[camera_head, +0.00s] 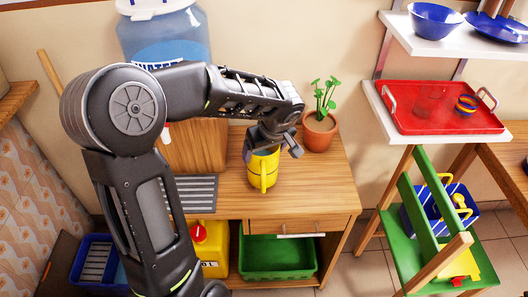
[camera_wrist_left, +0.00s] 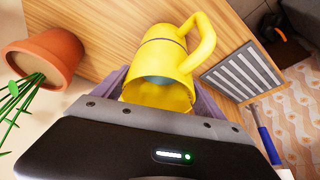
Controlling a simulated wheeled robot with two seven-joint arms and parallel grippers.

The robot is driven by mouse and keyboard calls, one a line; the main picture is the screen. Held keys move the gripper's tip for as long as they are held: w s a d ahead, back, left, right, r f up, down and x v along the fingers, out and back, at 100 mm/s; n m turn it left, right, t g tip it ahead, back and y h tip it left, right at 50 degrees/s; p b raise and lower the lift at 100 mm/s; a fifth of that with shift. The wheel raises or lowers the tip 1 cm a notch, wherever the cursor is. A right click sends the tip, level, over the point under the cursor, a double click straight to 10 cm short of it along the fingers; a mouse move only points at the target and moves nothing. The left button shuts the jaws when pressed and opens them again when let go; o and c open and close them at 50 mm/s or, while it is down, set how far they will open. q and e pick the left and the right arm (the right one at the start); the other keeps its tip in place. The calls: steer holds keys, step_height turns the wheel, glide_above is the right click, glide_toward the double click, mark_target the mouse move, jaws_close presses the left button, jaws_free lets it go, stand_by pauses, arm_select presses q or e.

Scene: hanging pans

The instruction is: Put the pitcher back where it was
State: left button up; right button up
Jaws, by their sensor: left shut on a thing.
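The yellow pitcher (camera_head: 263,170) is at the wooden cabinet top, below my left gripper (camera_head: 272,146), with its handle toward the front. It looks upright in the head view; I cannot tell whether its base touches the wood. In the left wrist view the pitcher (camera_wrist_left: 165,80) sits between the fingers, its open mouth toward the camera and its handle at upper right. My left gripper is shut on the pitcher. My right gripper is not in view.
A potted plant (camera_head: 320,130) stands just right of the pitcher. A grey slatted mat (camera_head: 196,194) lies to the left, below a blue water dispenser (camera_head: 165,35). A shelf with a red tray (camera_head: 440,108) is at right. The cabinet top's front right is clear.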

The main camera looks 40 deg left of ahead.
arm_select(q)
steer(key=shift+f, duration=0.45)
steer(key=shift+f+b, duration=0.1)
steer(key=shift+b, duration=0.2)
steer(key=o, duration=2)
steer(key=v, duration=1.2)
steer(key=shift+r, duration=0.25)
